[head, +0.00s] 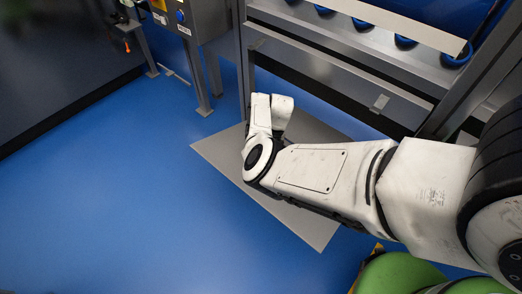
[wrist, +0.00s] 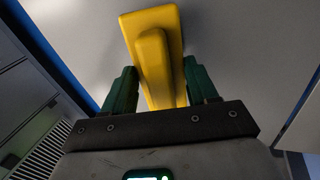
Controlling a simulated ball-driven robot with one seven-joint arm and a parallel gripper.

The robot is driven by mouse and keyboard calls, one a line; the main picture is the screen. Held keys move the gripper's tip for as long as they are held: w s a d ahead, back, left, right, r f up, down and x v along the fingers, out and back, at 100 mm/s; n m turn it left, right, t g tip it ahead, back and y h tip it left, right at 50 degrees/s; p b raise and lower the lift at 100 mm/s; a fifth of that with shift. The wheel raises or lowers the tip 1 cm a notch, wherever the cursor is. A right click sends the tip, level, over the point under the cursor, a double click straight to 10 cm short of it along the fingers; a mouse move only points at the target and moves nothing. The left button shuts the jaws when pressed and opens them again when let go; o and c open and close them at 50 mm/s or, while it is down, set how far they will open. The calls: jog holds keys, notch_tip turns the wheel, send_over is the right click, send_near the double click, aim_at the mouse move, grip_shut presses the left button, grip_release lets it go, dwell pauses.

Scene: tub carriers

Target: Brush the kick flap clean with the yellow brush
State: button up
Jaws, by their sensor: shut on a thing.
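The yellow brush (wrist: 155,55) is held between the two green fingers of my gripper (wrist: 163,92) in the wrist view. Its handle runs down between the fingers and its wider yellow head is at the top of the picture. A plain pale grey surface (wrist: 85,30) lies behind the brush; I cannot tell whether the brush touches it. Bristles are not visible. No part is clearly marked as the kick flap, and dirt is not discernible.
A grey plate (head: 222,155) lies on the blue floor (head: 130,200) under my arm. A metal stand (head: 200,90) is at the back left. Blue rollers (head: 405,42) sit in the frame above. Green rounded objects (head: 400,275) are at the lower right. The floor at left is clear.

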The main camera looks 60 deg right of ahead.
jog(key=shift+s+a, duration=0.15)
jog(key=shift+s, duration=0.2)
jog(key=shift+s+a+r+p, duration=0.1)
jog(key=shift+s+a+p, duration=0.05)
jog(key=shift+s+p, duration=0.7)
jog(key=shift+s+a+p, duration=0.25)
jog(key=shift+s+p, duration=0.6)
jog(key=shift+s, duration=0.05)
jog(key=shift+s+a+p, duration=0.25)
jog(key=shift+s+p, duration=0.7)
jog(key=shift+p, duration=0.05)
jog(key=shift+s+a+p, duration=0.2)
jog(key=shift+s+p, duration=0.45)
jog(key=shift+s, duration=0.15)
jog(key=shift+s+a+p, duration=0.15)
jog(key=shift+s+p, duration=0.45)
jog(key=shift+s, duration=0.15)
jog(key=shift+s+a+p, duration=0.2)
jog(key=shift+s+p, duration=0.3)
jog(key=shift+s, duration=0.35)
jog(key=shift+s+a+p, duration=0.2)
jog(key=shift+s+p, duration=0.35)
jog(key=shift+s, duration=0.15)
jog(key=shift+s+a+p, duration=0.15)
jog(key=shift+s+p, duration=0.35)
jog(key=shift+s, duration=0.45)
